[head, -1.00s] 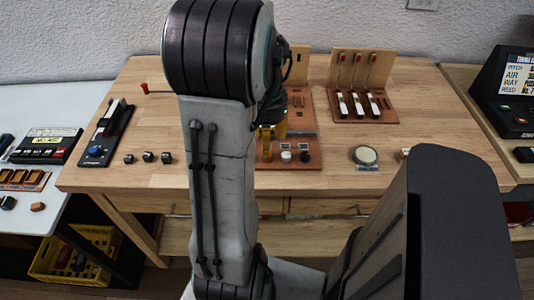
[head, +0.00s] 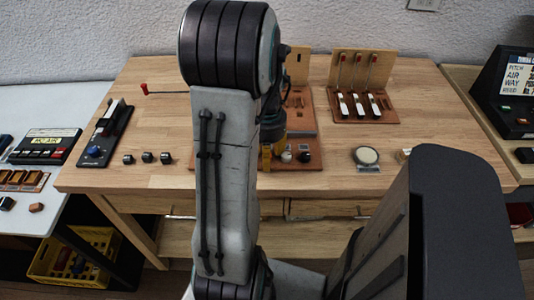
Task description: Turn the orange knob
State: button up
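My arm rises in front of the wooden workbench (head: 150,120) and hides much of its middle. Behind it, the dark wrist end of my arm reaches down over a reddish-brown board (head: 312,158). My gripper (head: 276,146) is mostly hidden there, and its fingers cannot be made out. A small yellow-orange piece (head: 266,156) shows at the arm's right edge, low over the board. I cannot tell whether it is the orange knob or part of my gripper. A white knob (head: 287,156) and a black knob (head: 304,157) sit on the board to its right.
A board with several levers (head: 363,105) stands at the back right. A round disc (head: 366,156) lies nearer the front. Small dark cubes (head: 147,158) and a black panel with a blue knob (head: 95,150) are at left. A red-tipped rod (head: 145,89) lies behind.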

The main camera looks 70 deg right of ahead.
grip_shut()
jog(key=shift+n, duration=0.7)
jog(key=shift+o, duration=0.7)
grip_release()
jog(key=shift+r, duration=0.15)
notch_tip(320, 180, up, 12)
